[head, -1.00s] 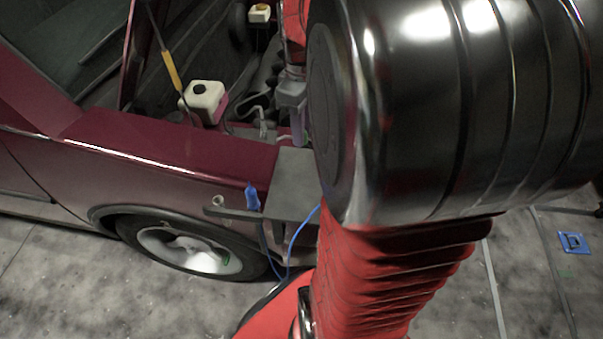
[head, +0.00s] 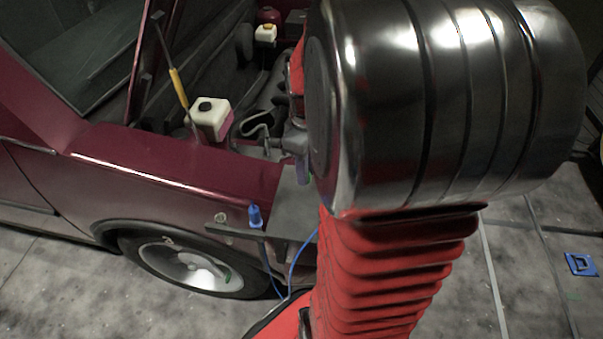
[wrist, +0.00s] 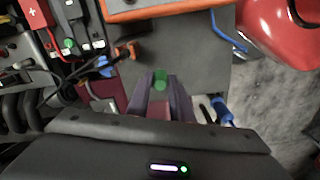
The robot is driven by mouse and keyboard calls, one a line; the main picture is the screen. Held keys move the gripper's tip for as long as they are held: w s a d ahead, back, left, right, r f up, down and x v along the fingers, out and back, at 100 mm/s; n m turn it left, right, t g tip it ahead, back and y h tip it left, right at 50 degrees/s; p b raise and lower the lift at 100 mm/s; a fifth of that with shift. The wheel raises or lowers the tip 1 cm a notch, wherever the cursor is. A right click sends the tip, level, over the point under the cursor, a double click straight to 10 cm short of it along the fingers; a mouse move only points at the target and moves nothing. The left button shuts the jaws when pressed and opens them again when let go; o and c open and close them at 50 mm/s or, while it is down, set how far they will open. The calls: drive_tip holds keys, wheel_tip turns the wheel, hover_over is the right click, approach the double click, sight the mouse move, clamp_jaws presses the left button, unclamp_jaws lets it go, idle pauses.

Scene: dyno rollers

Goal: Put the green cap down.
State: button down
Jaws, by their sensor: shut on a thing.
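The green cap (wrist: 159,77) shows in the wrist view between the tips of my gripper (wrist: 162,86). The dark purple fingers are shut on it. The grey flat shelf (wrist: 188,42) lies beyond and below the cap; I cannot tell how large the gap is. In the head view, part of my gripper (head: 303,168) hangs by the upper edge of the grey shelf (head: 297,212), beside the car's maroon fender. The cap cannot be made out there, and my arm covers much of that area.
A blue plug (head: 254,216) with a cable stands at the shelf's left side. A white reservoir (head: 210,120) and a yellow-handled rod (head: 178,88) are in the engine bay. In the wrist view, a red battery (wrist: 35,14) and cables crowd the left.

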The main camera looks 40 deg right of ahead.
drive_tip(key=shift+f, duration=1.9)
drive_tip(key=c, duration=1.6)
unclamp_jaws()
wheel_tip(320, 180, up, 12)
drive_tip(key=shift+r, duration=0.1)
